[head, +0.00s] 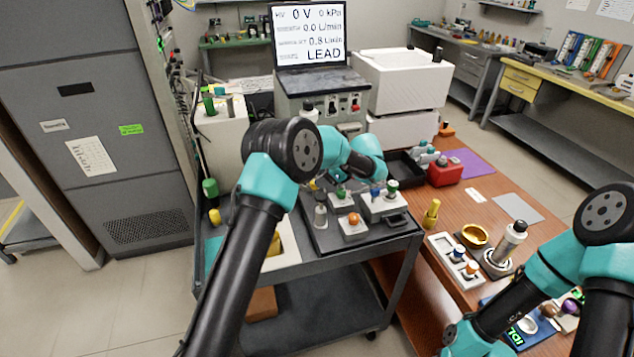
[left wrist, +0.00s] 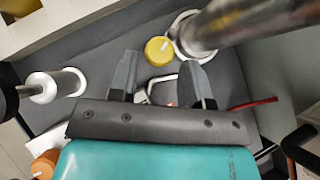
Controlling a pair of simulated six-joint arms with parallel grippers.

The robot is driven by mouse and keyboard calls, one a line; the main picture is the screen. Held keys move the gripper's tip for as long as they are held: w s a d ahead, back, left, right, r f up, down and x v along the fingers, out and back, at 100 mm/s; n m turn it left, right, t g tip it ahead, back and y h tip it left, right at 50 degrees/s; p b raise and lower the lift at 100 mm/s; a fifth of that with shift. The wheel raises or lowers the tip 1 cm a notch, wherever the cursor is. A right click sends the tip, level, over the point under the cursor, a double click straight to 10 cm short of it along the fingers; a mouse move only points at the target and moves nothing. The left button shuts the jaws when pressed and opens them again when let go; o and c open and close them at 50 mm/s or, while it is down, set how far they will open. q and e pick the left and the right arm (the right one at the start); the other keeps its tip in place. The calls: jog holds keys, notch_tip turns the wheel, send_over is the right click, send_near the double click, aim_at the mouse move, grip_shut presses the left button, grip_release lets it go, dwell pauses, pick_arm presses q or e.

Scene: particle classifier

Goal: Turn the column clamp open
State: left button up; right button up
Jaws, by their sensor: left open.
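In the left wrist view my left gripper (left wrist: 158,66) is open, with its two grey fingers apart and nothing held. A yellow knob (left wrist: 158,50) with a white mark lies just beyond the gap between the fingertips. Beside it a thick metal column (left wrist: 228,22) rises from a white ring, close to the right finger. The knob may be the column clamp; I cannot tell for sure. A pale bent bar (left wrist: 162,84) shows partly between the fingers. In the head view my left arm hides its gripper and this spot. My right arm shows at the right, its gripper out of view.
A grey cart (head: 330,262) carries small stations with green, blue and orange knobs. A white-collared post (left wrist: 45,88) stands left of the gripper. A monitor (head: 309,36) reads LEAD behind. A wooden bench (head: 470,205) holds a gold bowl (head: 474,236) and a silver-topped device.

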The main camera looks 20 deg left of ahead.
aim_at(312, 187)
pick_arm(q)
jog(key=shift+x, duration=1.6)
jog(key=c, duration=0.6)
jog(key=shift+c, duration=0.2)
jog(key=shift+w, duration=0.1)
jog(key=shift+w+n+g+h, duration=0.1)
jog(key=shift+n+g+h, duration=0.3)
jog(key=shift+n+g, duration=1.6)
jog(key=shift+n+t, duration=0.3)
jog(key=o, duration=0.6)
jog(key=shift+o, duration=0.2)
